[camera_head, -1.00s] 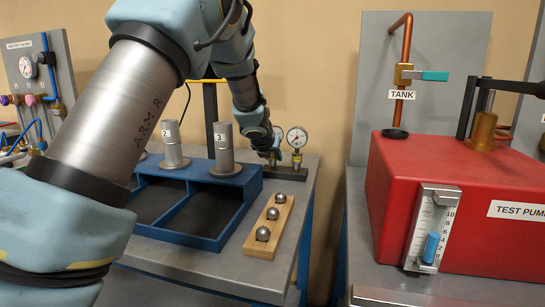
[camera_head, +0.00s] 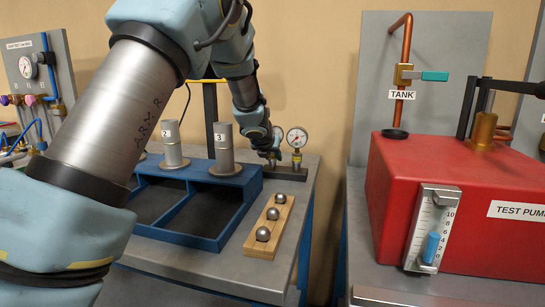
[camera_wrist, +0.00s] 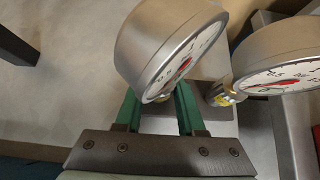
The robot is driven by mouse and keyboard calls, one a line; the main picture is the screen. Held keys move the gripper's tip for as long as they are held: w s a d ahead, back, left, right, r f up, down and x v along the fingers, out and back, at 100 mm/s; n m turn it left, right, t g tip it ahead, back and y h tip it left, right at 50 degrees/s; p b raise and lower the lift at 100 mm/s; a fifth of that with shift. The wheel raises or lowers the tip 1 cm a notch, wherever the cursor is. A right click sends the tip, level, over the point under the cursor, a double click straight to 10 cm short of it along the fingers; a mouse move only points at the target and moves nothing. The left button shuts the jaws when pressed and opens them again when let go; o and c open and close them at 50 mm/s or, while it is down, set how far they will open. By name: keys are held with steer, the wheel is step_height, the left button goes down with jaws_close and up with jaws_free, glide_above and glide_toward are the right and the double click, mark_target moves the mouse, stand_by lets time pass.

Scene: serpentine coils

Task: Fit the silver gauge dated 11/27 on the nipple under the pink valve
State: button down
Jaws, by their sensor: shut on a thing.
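My gripper (camera_wrist: 160,112) is shut on the stem of a silver-cased gauge (camera_wrist: 165,45), with its green fingers either side below the dial. This gauge also shows partly behind my wrist in the head view (camera_head: 278,133). A second silver gauge (camera_wrist: 285,62) stands close on its right, with a yellowish tag on its stem; it shows in the head view (camera_head: 297,138) too. Both are at the dark block on the bench. I cannot read a date on either. The panel (camera_head: 62,75) at far left carries a gauge and several small coloured valve knobs (camera_head: 17,99); their exact colours and nipples are unclear.
A blue divided box (camera_head: 200,233) with numbered metal cylinders stands left of a wooden strip (camera_head: 283,215) holding three steel balls. A red test pump (camera_head: 470,200) and the grey TANK panel (camera_head: 372,90) are at right. A gap separates the two benches.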

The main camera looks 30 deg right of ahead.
steer(key=shift+r+p, duration=2.25)
steer(key=shift+r, duration=0.35)
